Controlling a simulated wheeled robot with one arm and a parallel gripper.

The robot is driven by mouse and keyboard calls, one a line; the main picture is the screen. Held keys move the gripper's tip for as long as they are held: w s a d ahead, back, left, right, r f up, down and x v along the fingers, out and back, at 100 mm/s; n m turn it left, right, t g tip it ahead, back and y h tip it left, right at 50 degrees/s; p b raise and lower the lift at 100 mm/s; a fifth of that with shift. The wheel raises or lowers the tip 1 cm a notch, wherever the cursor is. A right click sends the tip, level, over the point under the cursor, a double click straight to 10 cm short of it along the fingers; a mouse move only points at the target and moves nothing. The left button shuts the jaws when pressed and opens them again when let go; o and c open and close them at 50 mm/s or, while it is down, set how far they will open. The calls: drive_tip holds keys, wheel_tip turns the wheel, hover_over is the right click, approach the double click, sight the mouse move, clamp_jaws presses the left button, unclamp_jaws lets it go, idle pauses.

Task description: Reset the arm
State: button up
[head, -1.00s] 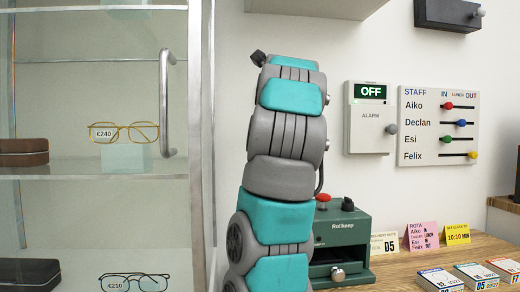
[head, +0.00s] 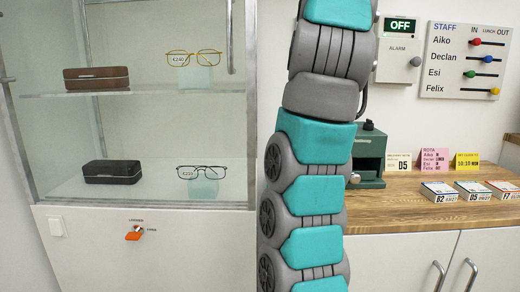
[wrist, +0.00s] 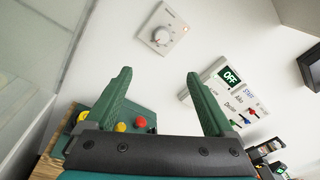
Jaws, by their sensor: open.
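My arm rises through the middle of the head view, in teal and grey segments, and runs out of the top edge. My gripper is outside the head view. In the wrist view my gripper (wrist: 158,75) shows two green fingers spread wide apart, with nothing between them. Beyond the fingers is a white wall with a thermostat-like dial box (wrist: 162,30). The alarm box (wrist: 228,85), reading OFF, shows behind the right finger.
A glass cabinet with glasses (head: 194,58) and cases (head: 96,78) stands left. An orange knob (head: 134,234) is below. Right of my arm, a wooden counter (head: 400,215) holds a green Rotkeep device (head: 369,158) and cards. The staff board (head: 462,60) hangs above.

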wheel_tip(320, 180, down, 12)
drive_tip(key=w+a+r+n+g+y, duration=0.15)
drive_tip(key=n+g, duration=0.35)
drive_tip(key=n, duration=0.7)
drive_tip(key=s+a+f+n+g+y, duration=0.15)
drive_tip(key=s+f+n, duration=0.25)
drive_tip(key=f, duration=0.4)
drive_tip(key=s+d+f+n+g, duration=0.1)
drive_tip(key=s+f+n+g, duration=0.2)
drive_tip(key=s+f, duration=0.35)
drive_tip(key=s+d+f+n+g, duration=0.1)
drive_tip(key=s+f+n+g, duration=0.3)
drive_tip(key=s+f, duration=1.3)
drive_tip(key=s+d+f+n+g, duration=0.2)
drive_tip(key=s+f+n+g, duration=0.3)
drive_tip(key=s+f, duration=1.2)
drive_tip(key=s+n, duration=0.2)
drive_tip(key=s, duration=0.2)
drive_tip(key=shift+f+n+h, duration=0.15)
drive_tip(key=shift+n+h, duration=0.15)
